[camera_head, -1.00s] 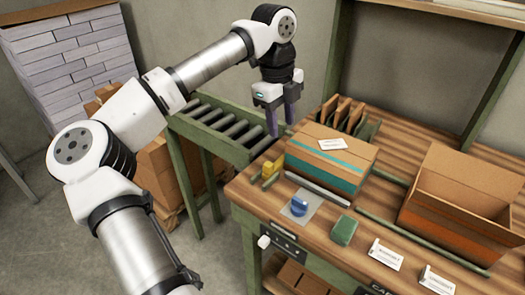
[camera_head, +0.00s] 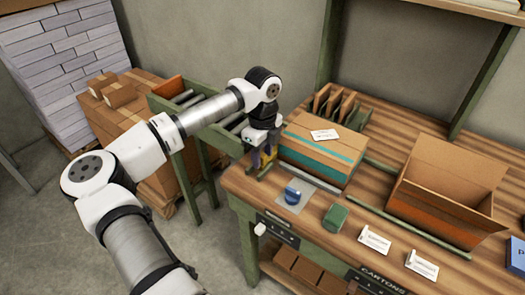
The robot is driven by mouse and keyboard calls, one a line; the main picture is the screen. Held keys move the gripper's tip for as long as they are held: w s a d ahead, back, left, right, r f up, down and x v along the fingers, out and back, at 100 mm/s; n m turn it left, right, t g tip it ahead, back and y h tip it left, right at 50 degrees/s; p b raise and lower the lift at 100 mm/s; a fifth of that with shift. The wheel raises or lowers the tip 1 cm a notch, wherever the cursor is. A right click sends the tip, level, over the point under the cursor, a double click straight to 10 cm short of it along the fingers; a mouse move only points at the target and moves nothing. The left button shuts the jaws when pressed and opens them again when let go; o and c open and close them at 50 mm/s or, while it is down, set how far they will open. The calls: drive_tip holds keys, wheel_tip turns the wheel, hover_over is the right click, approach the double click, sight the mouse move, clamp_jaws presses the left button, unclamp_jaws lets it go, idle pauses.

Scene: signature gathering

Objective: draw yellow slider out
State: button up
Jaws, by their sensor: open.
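The yellow slider (camera_head: 266,165) is at the left end of the workbench, just left of the closed carton with teal tape (camera_head: 318,161). My gripper (camera_head: 262,163) is lowered over it, pointing down, with its fingers around or beside the slider; I cannot tell which. The jaws are open. The fingers hide much of the slider. A metal rail (camera_head: 308,179) runs along the front of the carton.
A blue knob (camera_head: 292,196) on a grey plate and a green block (camera_head: 335,217) sit near the front edge. An open carton (camera_head: 445,190) stands at right, with white cards (camera_head: 375,239) before it. A roller conveyor (camera_head: 188,97) lies behind my arm.

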drive_tip(key=shift+f, duration=0.2)
clamp_jaws()
drive_tip(key=s+a+b, duration=0.1)
drive_tip(key=s+b, duration=0.1)
drive_tip(key=s+a+b, duration=0.1)
drive_tip(key=b, duration=0.1)
drive_tip(key=shift+s+a+f, duration=0.2)
drive_tip(key=shift+s+a, duration=0.15)
drive_tip(key=shift+a, duration=0.05)
drive_tip(key=shift+s+a+r, duration=0.15)
drive_tip(key=shift+s, duration=0.15)
unclamp_jaws()
drive_tip(key=shift+s+a, duration=0.15)
